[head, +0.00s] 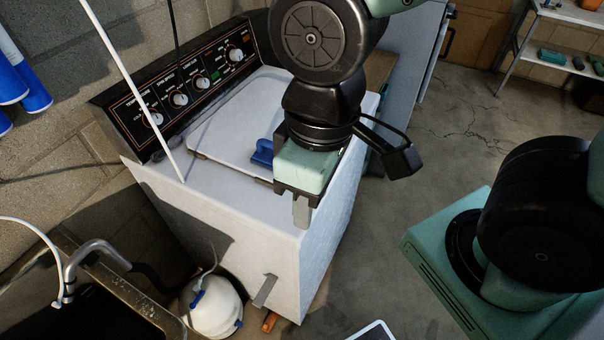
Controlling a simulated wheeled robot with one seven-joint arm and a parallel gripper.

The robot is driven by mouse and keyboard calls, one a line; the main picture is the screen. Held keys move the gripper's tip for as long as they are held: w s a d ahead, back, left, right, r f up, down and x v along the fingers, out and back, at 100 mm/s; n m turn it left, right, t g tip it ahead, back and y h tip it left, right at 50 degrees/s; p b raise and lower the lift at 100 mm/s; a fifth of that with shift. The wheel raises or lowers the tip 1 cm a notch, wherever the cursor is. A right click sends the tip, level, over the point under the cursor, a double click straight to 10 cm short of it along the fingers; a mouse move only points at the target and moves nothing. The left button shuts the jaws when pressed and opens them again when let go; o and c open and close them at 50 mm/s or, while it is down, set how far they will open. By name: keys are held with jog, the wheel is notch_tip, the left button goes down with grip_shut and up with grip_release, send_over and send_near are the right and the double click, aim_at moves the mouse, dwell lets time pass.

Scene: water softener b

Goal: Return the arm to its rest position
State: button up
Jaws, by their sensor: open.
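My arm comes down from the top middle of the head view, in black and green sections. My gripper (301,208) points downward in front of the white washing machine (325,225), over its front top edge in the picture. One pale finger shows clearly; the other is hard to make out. The gripper is open, and I see nothing held in it. A blue object (262,153) shows just left of the gripper, on the machine's top, partly hidden behind it.
A control panel with knobs (180,90) runs along the machine's back. A sink (115,300) and a white, blue-trimmed container (213,306) are at lower left. A shelf (560,15) stands at upper right. Bare floor (440,130) lies right of the machine.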

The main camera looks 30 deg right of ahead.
notch_tip(320, 180, down, 8)
jog(key=b, duration=0.8)
jog(key=shift+f, duration=0.1)
